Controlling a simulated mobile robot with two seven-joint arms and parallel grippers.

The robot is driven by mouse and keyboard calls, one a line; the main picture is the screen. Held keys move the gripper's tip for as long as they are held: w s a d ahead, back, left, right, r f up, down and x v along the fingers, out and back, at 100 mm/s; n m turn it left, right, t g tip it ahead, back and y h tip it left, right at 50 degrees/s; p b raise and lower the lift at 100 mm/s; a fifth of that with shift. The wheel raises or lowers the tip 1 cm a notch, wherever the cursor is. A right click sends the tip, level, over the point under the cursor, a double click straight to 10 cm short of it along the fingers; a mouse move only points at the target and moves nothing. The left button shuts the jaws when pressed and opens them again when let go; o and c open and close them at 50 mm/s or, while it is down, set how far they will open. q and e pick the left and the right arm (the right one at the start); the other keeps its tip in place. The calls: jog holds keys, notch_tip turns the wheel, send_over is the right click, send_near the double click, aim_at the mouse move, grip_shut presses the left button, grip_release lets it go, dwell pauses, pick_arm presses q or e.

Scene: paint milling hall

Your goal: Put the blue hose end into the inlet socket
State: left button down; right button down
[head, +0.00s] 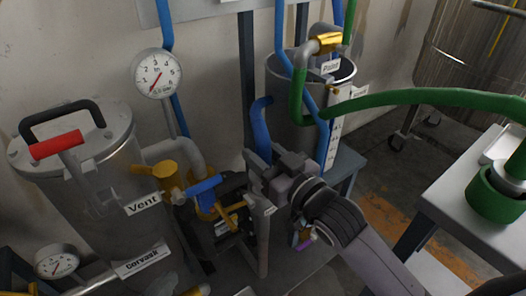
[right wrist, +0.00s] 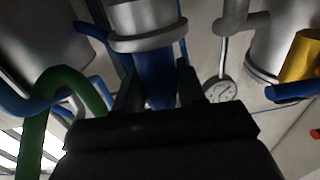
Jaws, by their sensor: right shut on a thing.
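The blue hose end (head: 262,128) is a thick blue tube in the head view, curving down into my right gripper (head: 270,164). In the right wrist view the blue hose (right wrist: 155,75) runs between the two fingers of my right gripper (right wrist: 158,90), which is shut on it. A grey flanged cylinder (right wrist: 147,42), likely the inlet socket, meets the blue hose in line there. I cannot tell whether the hose is inside it or only against its rim. In the head view my gripper and wrist hide that place. My left gripper is not in view.
A yellow valve with a blue handle (head: 204,186) and a "Vent" label stand just left of my gripper. A gauge (head: 157,73), a metal tank (head: 85,160) and an open grey bucket (head: 285,130) surround it. A green hose (head: 430,96) crosses to a table (head: 455,195) at right.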

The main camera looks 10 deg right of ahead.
jog(key=shift+f+b, duration=0.4)
jog(key=shift+f, duration=0.25)
jog(key=shift+f+b, duration=0.4)
jog(key=shift+f, duration=0.25)
dwell(0.4)
jog(key=c, duration=0.6)
grip_release()
